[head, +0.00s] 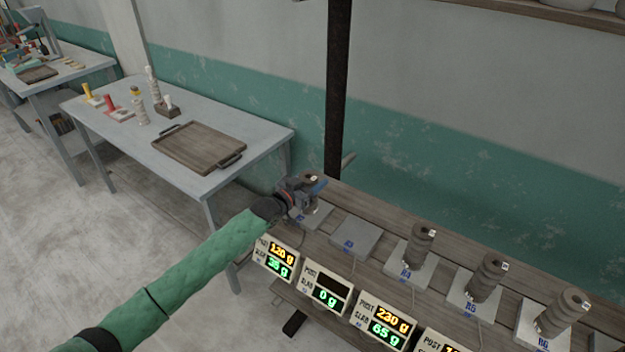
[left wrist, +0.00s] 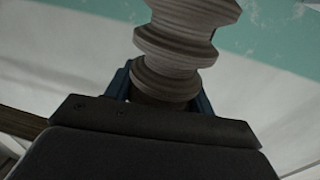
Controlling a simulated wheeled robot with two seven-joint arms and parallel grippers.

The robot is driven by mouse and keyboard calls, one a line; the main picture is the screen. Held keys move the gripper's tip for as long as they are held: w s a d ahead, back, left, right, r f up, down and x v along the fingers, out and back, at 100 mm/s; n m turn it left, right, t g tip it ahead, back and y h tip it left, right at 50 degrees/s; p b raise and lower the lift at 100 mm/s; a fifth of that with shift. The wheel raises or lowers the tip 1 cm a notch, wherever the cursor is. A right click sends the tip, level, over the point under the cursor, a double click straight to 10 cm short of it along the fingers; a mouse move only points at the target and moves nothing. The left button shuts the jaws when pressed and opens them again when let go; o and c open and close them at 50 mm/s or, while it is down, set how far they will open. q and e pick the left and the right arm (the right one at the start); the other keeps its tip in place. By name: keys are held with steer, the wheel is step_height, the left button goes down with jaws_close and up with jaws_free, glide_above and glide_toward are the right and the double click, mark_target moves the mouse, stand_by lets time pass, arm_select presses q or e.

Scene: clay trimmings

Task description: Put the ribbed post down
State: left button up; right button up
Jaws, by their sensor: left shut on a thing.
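My left gripper (head: 312,183) is shut on a ribbed post. In the left wrist view the grey-brown ribbed post (left wrist: 182,42) stands up between the blue fingers, its lower end hidden by the gripper. In the head view the gripper hides most of the post. They are at or over the leftmost scale plate (head: 318,214) on the wooden bench; I cannot tell if the post touches it. The plate to its right (head: 352,238) is empty. My right gripper is not in view.
Similar ribbed posts (head: 420,243) (head: 484,280) (head: 560,314) stand on plates further right. Displays line the bench front; the leftmost (head: 276,258) reads 120 g and 35 g. A dark pole (head: 337,90) rises behind. A wooden tray (head: 198,147) lies on the grey table at left.

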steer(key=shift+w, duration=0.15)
arm_select(q)
steer(key=o, duration=1.2)
steer(key=shift+f, duration=0.1)
steer(key=shift+o, duration=1.1)
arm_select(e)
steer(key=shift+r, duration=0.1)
arm_select(q)
steer(key=shift+s+a+b, duration=0.3)
steer(key=shift+s+a, duration=0.05)
steer(key=shift+s, duration=0.05)
steer(key=b+v, duration=0.3)
steer(key=v, duration=0.8)
steer(key=shift+b, duration=0.35)
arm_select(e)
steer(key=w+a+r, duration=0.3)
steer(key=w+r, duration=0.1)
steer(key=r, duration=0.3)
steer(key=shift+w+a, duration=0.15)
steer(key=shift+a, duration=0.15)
